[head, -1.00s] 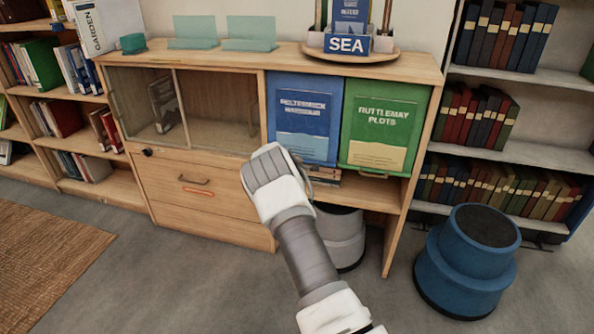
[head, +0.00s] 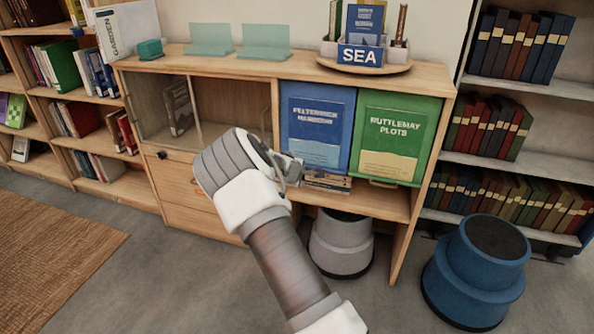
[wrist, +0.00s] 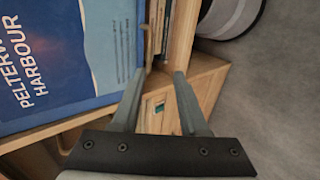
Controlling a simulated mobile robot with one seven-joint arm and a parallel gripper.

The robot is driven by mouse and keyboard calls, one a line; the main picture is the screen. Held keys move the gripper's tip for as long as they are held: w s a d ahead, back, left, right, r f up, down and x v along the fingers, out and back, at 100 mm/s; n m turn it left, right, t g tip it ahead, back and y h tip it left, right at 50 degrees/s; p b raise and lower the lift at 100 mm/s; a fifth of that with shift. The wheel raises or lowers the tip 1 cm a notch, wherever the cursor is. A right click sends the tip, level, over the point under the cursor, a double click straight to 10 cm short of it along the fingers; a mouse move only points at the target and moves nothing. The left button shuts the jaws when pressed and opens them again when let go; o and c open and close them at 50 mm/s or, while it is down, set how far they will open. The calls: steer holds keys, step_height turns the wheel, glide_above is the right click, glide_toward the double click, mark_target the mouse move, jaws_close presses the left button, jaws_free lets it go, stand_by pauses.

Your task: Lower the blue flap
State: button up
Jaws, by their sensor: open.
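The blue flap (head: 316,130), lettered "Pelterwick Harbour", stands upright across the front of its cabinet bay, left of the green flap (head: 400,130). In the wrist view the blue flap (wrist: 60,60) fills the upper left. My gripper (head: 294,170) is at the flap's lower left in the head view and hides that corner. In the wrist view its fingers (wrist: 160,76) are apart with nothing held, their tips close to the bar's end. I cannot tell whether they touch it.
Books (head: 328,182) lie on the shelf below the flap. A grey stool (head: 341,243) stands beneath, and a blue stool (head: 475,270) is at the right. Glass panes (head: 160,110) front the left bay. A tray with the SEA sign (head: 361,56) sits on top.

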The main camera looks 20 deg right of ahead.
steer(key=p+v, duration=0.1)
steer(key=v, duration=0.6)
steer(key=s+a+r+m+g+y, duration=0.25)
steer(key=s+r+m, duration=0.65)
steer(key=s+r, duration=0.8)
steer(key=s+a+r+m+y, duration=0.15)
steer(key=s+a, duration=0.25)
steer(key=s, duration=0.9)
steer(key=s+a+r+y, duration=0.2)
steer(key=s+a+r, duration=0.15)
steer(key=s, duration=0.95)
step_height(320, 180, up, 24)
steer(key=p, duration=2.4)
steer(key=shift+s+a+f+p, duration=0.2)
steer(key=shift+a+p, duration=0.1)
steer(key=shift+a, duration=0.15)
